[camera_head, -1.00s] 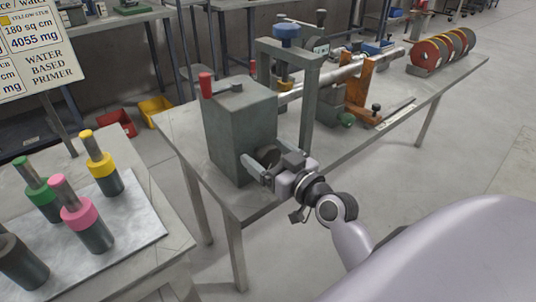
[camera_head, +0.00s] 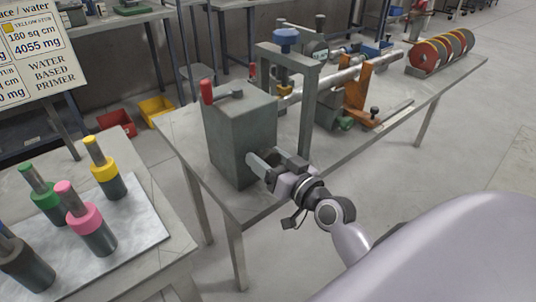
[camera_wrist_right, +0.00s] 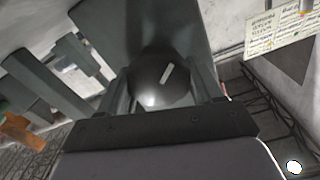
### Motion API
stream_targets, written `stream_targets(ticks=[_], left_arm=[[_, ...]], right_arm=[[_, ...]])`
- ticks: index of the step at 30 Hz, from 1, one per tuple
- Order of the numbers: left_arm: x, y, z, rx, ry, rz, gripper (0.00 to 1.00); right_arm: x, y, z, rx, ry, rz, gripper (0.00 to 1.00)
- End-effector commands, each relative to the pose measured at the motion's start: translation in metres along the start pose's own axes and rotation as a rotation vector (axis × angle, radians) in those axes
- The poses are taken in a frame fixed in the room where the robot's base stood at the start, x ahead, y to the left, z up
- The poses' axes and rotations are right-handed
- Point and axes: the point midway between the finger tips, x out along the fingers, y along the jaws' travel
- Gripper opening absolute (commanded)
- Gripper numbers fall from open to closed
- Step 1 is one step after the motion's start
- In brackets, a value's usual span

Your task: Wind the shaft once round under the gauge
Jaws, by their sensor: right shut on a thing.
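A dark round knob (camera_wrist_right: 150,85) with a white mark sits on the front of a grey box (camera_head: 243,135), between the fingers of my right gripper (camera_wrist_right: 165,92). The gripper also shows in the head view (camera_head: 274,160), shut on the knob, which its fingers mostly hide there. A silvery shaft (camera_head: 345,74) runs from behind the box toward the far end of the bench, under a grey frame. A small round gauge (camera_head: 320,53) seems to stand above the shaft; its reading is too small to tell. My left gripper is not in view.
The box has a red-handled lever (camera_head: 207,92) on top. An orange bracket (camera_head: 357,92) and several red and dark discs (camera_head: 430,57) are farther along the bench. A side table (camera_head: 150,232) at left holds several colored-collar cylinders.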

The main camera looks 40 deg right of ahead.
Motion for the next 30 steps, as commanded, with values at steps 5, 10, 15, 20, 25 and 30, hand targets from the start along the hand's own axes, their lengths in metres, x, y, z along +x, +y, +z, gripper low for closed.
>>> stream_targets(ticks=[5,10,15,20,25,30], left_arm=[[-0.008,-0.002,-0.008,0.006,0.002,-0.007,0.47],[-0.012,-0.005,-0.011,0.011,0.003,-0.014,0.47],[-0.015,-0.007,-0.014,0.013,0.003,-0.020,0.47],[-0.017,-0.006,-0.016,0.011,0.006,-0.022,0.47],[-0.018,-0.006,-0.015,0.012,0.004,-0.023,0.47],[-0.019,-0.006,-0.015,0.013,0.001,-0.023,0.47]], right_arm=[[0.000,0.000,-0.003,0.168,-0.001,0.000,0.35],[0.000,0.001,-0.003,0.330,0.000,0.000,0.35],[0.000,0.002,-0.002,0.483,0.001,0.000,0.35],[0.000,0.003,-0.001,0.606,0.001,0.000,0.35],[0.000,0.004,-0.001,0.706,0.003,0.000,0.35],[0.000,0.004,0.000,0.772,0.003,0.000,0.35]])
